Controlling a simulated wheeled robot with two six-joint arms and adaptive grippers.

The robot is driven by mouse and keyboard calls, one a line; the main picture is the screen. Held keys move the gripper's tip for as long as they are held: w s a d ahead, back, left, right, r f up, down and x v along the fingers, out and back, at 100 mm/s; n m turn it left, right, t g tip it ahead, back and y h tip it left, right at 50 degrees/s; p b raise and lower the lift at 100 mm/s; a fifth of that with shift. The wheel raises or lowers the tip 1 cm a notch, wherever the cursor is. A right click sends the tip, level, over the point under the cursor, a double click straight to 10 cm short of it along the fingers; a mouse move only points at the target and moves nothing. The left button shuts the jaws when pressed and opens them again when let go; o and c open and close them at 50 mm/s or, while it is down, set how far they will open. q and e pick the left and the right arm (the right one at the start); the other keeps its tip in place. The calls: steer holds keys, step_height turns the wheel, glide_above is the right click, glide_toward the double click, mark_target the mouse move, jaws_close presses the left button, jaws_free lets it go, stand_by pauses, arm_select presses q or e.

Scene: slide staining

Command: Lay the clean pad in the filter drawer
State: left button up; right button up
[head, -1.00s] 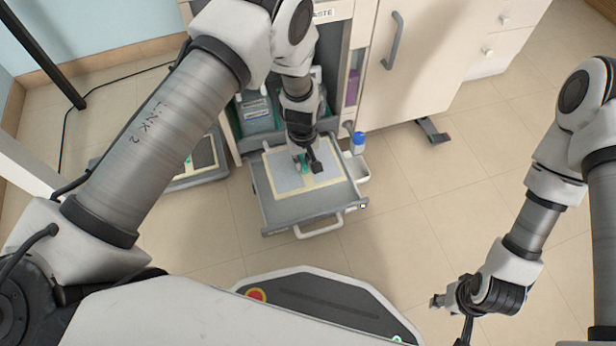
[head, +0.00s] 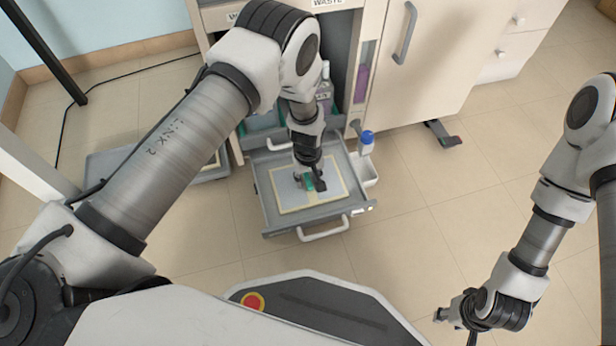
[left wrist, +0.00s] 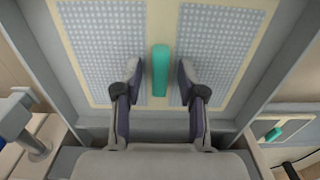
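The clean pad (head: 335,190), with a cream frame, pale grey dotted panels and a green handle, lies in the pulled-out grey filter drawer (head: 272,221). In the left wrist view, the pad (left wrist: 103,50) looks flat between the drawer walls, and its green handle (left wrist: 160,70) stands in the middle. My left gripper (head: 309,184) is over the pad. Its fingers (left wrist: 160,82) are open on both sides of the handle, with a gap on each side. My right gripper (head: 440,315) hangs at the lower right, away from the drawer; its opening is too small to judge.
A grey tray (head: 105,165) on the floor to the left holds another pad with a cream frame, partly behind my left arm.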

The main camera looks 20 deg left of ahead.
mark_target(308, 180)
arm_select(q)
step_height(308, 180, up, 12)
steer(key=p, duration=0.7)
steer(key=shift+r, duration=0.15)
arm_select(e)
step_height(308, 180, up, 7)
steer(key=shift+r, duration=0.2)
